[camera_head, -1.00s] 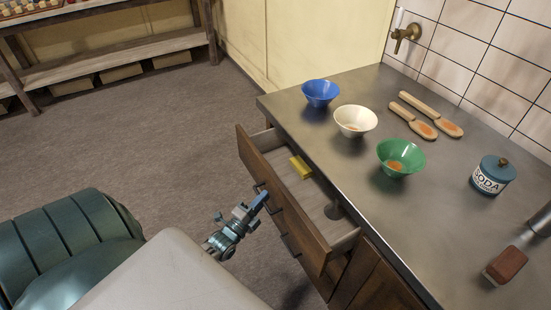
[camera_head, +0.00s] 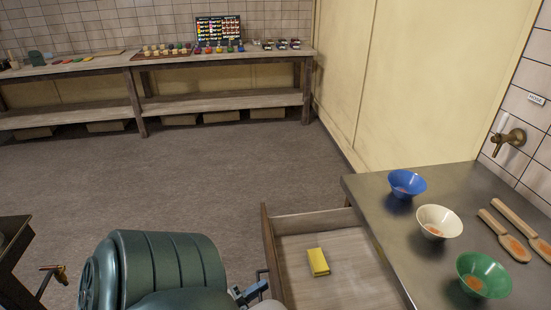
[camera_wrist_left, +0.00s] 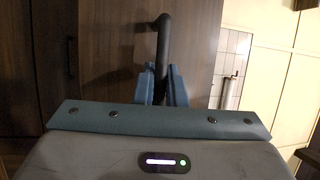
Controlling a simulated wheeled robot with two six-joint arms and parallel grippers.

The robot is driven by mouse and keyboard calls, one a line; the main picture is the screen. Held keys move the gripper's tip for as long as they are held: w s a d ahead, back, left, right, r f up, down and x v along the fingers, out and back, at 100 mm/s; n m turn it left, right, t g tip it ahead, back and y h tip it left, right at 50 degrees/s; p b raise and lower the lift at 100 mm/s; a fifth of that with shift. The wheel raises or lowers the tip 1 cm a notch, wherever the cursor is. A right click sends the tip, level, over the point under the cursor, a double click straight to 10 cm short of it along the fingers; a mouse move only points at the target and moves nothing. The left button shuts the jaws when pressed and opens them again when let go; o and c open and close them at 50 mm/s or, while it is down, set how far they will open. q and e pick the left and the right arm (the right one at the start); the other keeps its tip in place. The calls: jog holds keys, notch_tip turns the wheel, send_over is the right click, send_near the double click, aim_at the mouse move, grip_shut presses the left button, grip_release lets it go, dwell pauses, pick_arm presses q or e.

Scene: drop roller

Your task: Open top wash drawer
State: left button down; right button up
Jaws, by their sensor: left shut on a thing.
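The top wash drawer (camera_head: 345,290) stands pulled well out from under the steel counter, and its pale inside shows from above. A yellow block (camera_head: 318,262) lies in it. My left gripper (camera_head: 254,288) is at the drawer's outer front, partly cut off at the bottom of the head view. In the left wrist view, the blue fingers (camera_wrist_left: 161,85) are shut on the dark drawer handle (camera_wrist_left: 162,45), which stands off the brown wooden front (camera_wrist_left: 115,60). My right gripper is not in view.
A long workbench (camera_head: 200,60) runs along the far wall. The floor (camera_head: 200,180) between is clear.

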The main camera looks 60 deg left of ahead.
pick_arm(q)
jog(key=shift+s+a, duration=0.35)
jog(key=shift+s, duration=0.45)
jog(key=c, duration=1.5)
grip_release()
jog(key=s+f+b, duration=0.2)
jog(key=s, duration=0.8)
jog(key=shift+s, duration=0.35)
jog(key=shift+f, duration=0.1)
